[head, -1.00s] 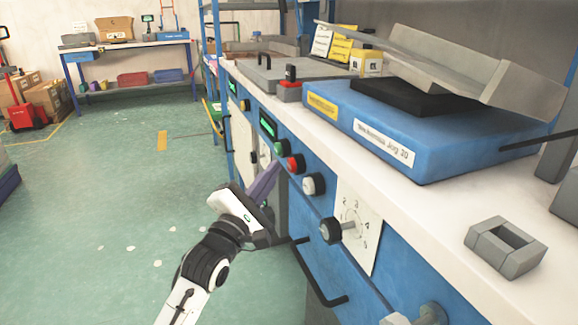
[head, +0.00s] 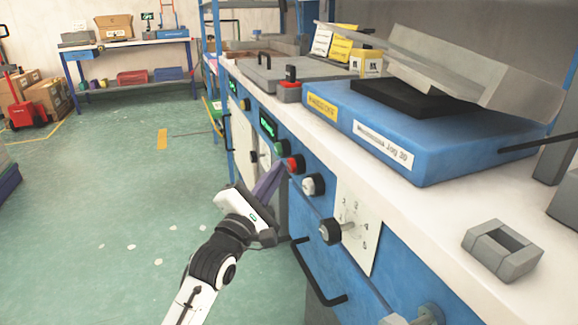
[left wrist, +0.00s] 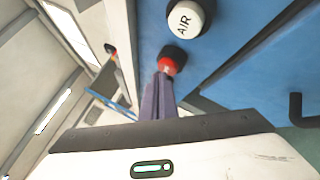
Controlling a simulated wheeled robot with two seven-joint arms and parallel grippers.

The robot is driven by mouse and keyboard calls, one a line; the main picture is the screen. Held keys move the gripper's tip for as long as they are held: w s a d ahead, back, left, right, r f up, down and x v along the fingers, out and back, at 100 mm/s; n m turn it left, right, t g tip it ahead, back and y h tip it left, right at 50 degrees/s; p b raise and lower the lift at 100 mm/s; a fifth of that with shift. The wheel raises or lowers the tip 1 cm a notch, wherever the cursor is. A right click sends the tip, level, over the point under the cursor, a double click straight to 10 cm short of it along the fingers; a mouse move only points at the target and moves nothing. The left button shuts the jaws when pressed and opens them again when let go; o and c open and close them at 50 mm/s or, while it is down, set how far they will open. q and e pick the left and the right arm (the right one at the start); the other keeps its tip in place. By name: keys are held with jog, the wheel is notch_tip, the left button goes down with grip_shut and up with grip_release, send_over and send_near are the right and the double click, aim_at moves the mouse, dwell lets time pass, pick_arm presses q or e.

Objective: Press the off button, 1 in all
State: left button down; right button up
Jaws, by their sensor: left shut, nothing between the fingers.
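The red button (head: 296,164) is on the blue front panel of the bench, between a green button (head: 281,147) and a white knob (head: 313,184). In the left wrist view the red button (left wrist: 167,66) has a dark collar and lies straight ahead of the fingers. My left gripper (head: 282,165) is shut and empty, its purple fingers pointing at the red button. In the left wrist view its fingertips (left wrist: 162,78) overlap the button's lower edge. I cannot tell whether they touch it. My right gripper is not in view.
A white knob marked AIR (left wrist: 186,16) sits close to the fingers. A black dial (head: 330,231) and a black handle (head: 318,275) stick out lower on the panel. A green display (head: 268,124) is above the buttons.

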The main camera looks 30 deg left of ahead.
pick_arm(q)
jog(key=shift+w+d, duration=0.35)
dwell(0.4)
jog(key=shift+s+a, duration=0.1)
dwell(0.3)
jog(key=shift+s+a+p, duration=0.55)
jog(key=shift+s+p, duration=0.1)
jog(key=s+a+p, duration=0.1)
jog(key=s+a, duration=0.2)
jog(key=shift+s+a+p, duration=0.15)
jog(key=shift+s+p, duration=0.2)
jog(key=shift+s, duration=0.05)
dwell(0.8)
